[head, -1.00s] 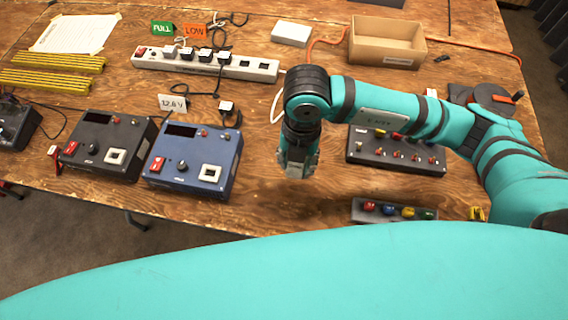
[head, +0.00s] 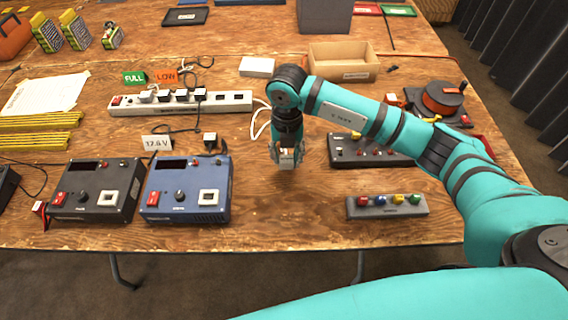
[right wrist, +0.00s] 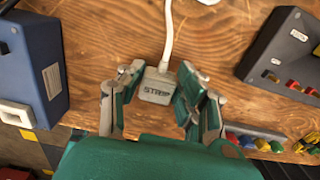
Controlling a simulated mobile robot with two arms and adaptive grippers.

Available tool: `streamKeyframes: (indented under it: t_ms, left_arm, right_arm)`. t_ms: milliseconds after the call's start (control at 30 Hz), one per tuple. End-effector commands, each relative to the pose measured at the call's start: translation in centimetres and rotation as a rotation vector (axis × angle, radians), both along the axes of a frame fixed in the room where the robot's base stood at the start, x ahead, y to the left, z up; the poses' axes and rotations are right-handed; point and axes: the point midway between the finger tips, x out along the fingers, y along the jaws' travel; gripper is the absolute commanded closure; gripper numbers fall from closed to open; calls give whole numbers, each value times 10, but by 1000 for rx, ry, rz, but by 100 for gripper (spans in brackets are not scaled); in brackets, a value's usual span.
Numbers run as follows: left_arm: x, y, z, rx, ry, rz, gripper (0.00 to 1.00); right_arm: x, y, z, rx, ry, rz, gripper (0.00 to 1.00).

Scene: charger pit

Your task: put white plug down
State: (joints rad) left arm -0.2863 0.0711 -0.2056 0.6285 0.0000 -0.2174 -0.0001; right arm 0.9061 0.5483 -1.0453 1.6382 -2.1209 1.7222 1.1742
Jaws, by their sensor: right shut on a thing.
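The white plug (right wrist: 157,86), marked STRIP, sits between the fingers of my right gripper (right wrist: 160,80) in the right wrist view, with its white cord running away toward the back. In the head view my right gripper (head: 287,156) points down over bare wood, between the blue charger box (head: 187,190) and the black switch box (head: 372,150). The plug shows there only as a small pale block in the jaws. I cannot tell whether it touches the table. My left gripper is not in view.
The power strip (head: 180,103) with several plugs lies behind. A black charger box (head: 98,190) stands at the left. A grey box with coloured buttons (head: 387,206) is at the front right. An open cardboard box (head: 342,64) stands at the back. Wood around the gripper is clear.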

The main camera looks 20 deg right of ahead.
Motion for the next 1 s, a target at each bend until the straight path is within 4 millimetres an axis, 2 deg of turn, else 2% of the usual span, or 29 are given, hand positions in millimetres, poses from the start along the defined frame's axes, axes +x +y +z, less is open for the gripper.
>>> streamKeyframes:
  t_ms: [33, 100, 267, 467, 867, 900, 1000]
  left_arm:
    - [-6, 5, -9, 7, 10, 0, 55]
    - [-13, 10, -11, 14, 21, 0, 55]
    - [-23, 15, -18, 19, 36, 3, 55]
    - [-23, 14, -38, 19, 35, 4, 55]
    - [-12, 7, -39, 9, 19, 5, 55]
    - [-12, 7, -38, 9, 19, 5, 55]
    - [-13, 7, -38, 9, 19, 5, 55]
  right_arm:
    - [9, 1, -4, 0, -2, -2, 100]
    - [15, 0, -3, 0, -1, -1, 100]
    - [19, 0, -9, -1, 1, 0, 100]
    - [19, 0, -38, -1, 0, 0, 100]
    - [19, 0, -41, -2, 1, 0, 100]
    - [19, 0, -40, -2, 1, 0, 63]
    - [19, 0, -40, -2, 1, 0, 50]
